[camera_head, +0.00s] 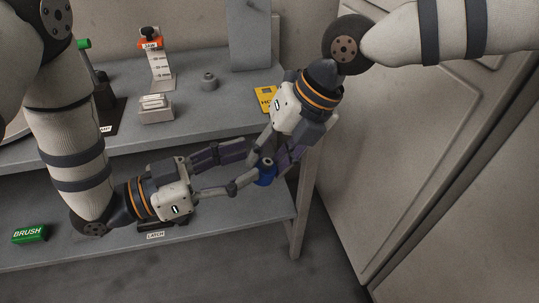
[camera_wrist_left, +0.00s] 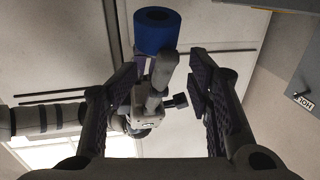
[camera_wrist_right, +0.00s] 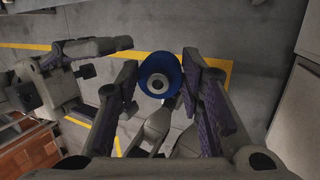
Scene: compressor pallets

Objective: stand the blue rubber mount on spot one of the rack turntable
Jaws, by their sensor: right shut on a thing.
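The blue rubber mount (camera_head: 265,175) is a short blue cylinder with a hole through its middle. My right gripper (camera_head: 269,160) is shut on it and holds it in the air by the bench's front edge. The mount also shows between the right fingers in the right wrist view (camera_wrist_right: 160,75). My left gripper (camera_head: 243,167) is open and empty, pointing right toward the mount. In the left wrist view the mount (camera_wrist_left: 157,30) lies just beyond the open left fingers. The rack turntable is not clearly seen; a round pale edge shows at the far left of the head view.
A green BRUSH box (camera_head: 29,233) sits on the lower shelf (camera_head: 110,245). A pale cabinet (camera_head: 410,150) stands right.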

